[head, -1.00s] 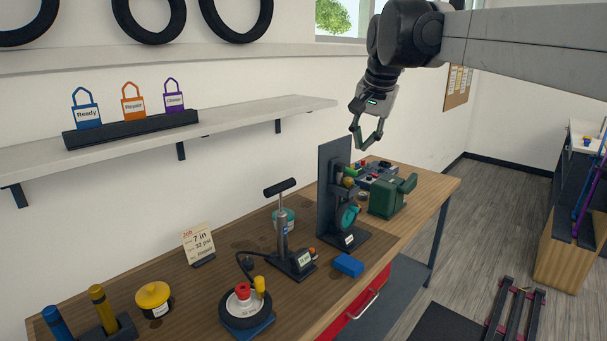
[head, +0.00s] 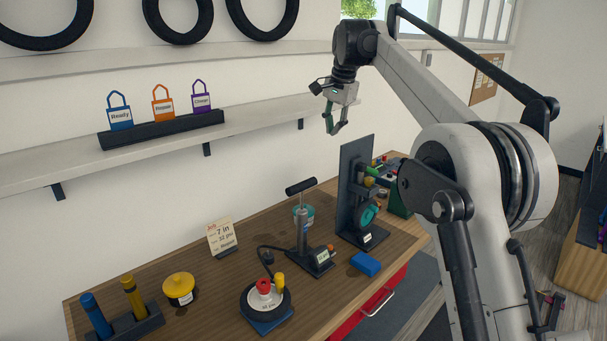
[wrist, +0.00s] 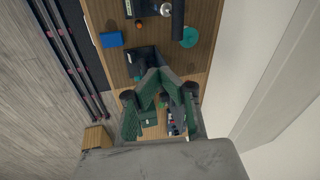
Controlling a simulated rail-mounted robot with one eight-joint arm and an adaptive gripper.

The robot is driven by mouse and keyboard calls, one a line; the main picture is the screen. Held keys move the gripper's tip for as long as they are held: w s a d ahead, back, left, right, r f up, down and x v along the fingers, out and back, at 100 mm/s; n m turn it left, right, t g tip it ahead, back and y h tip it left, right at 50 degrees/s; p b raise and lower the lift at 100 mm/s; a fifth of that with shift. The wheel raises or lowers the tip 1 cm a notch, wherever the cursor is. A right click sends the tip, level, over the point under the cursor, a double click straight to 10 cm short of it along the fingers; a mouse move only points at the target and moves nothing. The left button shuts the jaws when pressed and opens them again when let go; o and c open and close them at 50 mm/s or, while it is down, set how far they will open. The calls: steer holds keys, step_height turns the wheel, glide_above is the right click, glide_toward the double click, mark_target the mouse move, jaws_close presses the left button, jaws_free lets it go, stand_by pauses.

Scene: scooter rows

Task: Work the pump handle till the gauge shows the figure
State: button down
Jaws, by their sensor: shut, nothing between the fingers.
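The floor pump (head: 303,228) stands upright on the wooden bench, its black T-handle (head: 300,186) at the top of a grey shaft. A small gauge display (head: 321,256) sits on its base; its figure is too small to read. A job card (head: 222,237) leans behind, reading 7 in and what looks like 32 psi. A hose runs from the pump to a small wheel (head: 265,301) at the front. My gripper (head: 331,131) is above the bench, up and right of the handle, shut and empty. In the wrist view my gripper (wrist: 158,72) shows its green fingers meeting; the handle (wrist: 178,20) is at the top edge.
A dark upright stand (head: 353,190) with a teal part is right of the pump. A blue block (head: 365,264) lies in front of it. A yellow-lidded pot (head: 180,288) and blue and yellow grips are at left. A shelf (head: 60,165) runs along the wall.

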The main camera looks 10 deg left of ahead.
steer(key=m+p, duration=0.1)
steer(key=p, duration=0.1)
glide_above(303, 183)
steer(key=s+d, duration=0.2)
steer(key=d, duration=0.1)
step_height(303, 183, down, 4)
steer(key=shift+a+f+g, duration=0.35)
steer(key=shift+f+g, duration=0.05)
steer(key=shift+g, duration=0.1)
steer(key=shift+f, duration=0.15)
steer(key=f+b, duration=0.1)
steer(key=f, duration=0.2)
steer(key=w+a+f+b, duration=0.1)
steer(key=f, duration=0.3)
steer(key=f+b, duration=0.1)
steer(key=f, duration=0.3)
steer(key=shift+w+a+f, duration=0.2)
steer(key=shift+w+a, duration=0.05)
steer(key=shift+a, duration=0.15)
steer(key=shift+w+a+f, duration=0.1)
steer(key=shift+a+f, duration=0.05)
steer(key=shift+f, duration=0.85)
steer(key=shift+f, duration=0.1)
